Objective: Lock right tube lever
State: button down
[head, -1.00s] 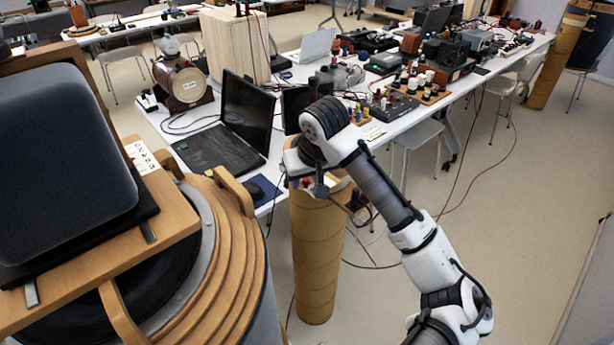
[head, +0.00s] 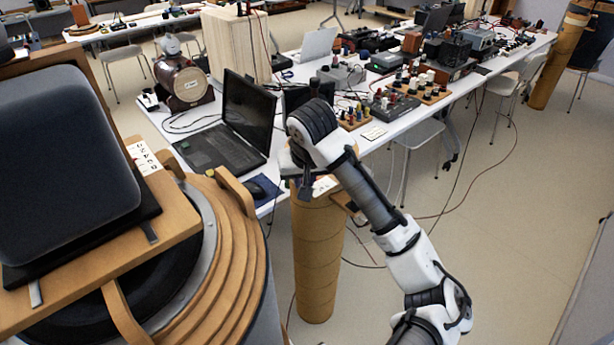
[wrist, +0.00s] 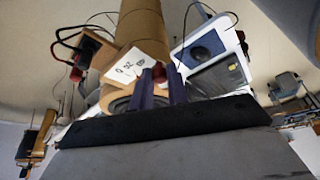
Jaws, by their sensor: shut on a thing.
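A brown cardboard-like tube (head: 318,262) stands upright on the floor beside the table. It also shows behind my gripper in the wrist view (wrist: 143,30). My gripper (head: 304,192) is at the tube's top end and hides part of it in the head view. A white label plate (wrist: 126,66) with dark marks sits just left of the fingers.
A large round wooden-ringed unit (head: 232,262) with a black pad (head: 65,160) fills the left. A table behind holds an open laptop (head: 235,125) and several instruments. Open floor lies right.

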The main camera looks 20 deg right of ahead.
jog(key=shift+w+a+m+g+h+p, duration=0.4)
jog(key=shift+w+a+m+g+h, duration=0.15)
jog(key=shift+m, duration=1.45)
jog(key=shift+w+a+m+g+h+p, duration=0.4)
jog(key=shift+a+m+h, duration=0.25)
jog(key=shift+m, duration=1.35)
jog(key=shift+w+a+m+g+h+p, duration=0.35)
jog(key=shift+w+a+m+g+h, duration=0.25)
jog(key=shift+m, duration=1.4)
jog(key=c, duration=1.4)
grip_release()
jog(key=shift+o, duration=0.2)
jog(key=shift+r, duration=0.15)
jog(key=b+v, duration=0.2)
jog(key=v, duration=1.1)
jog(key=shift+r, duration=0.3)
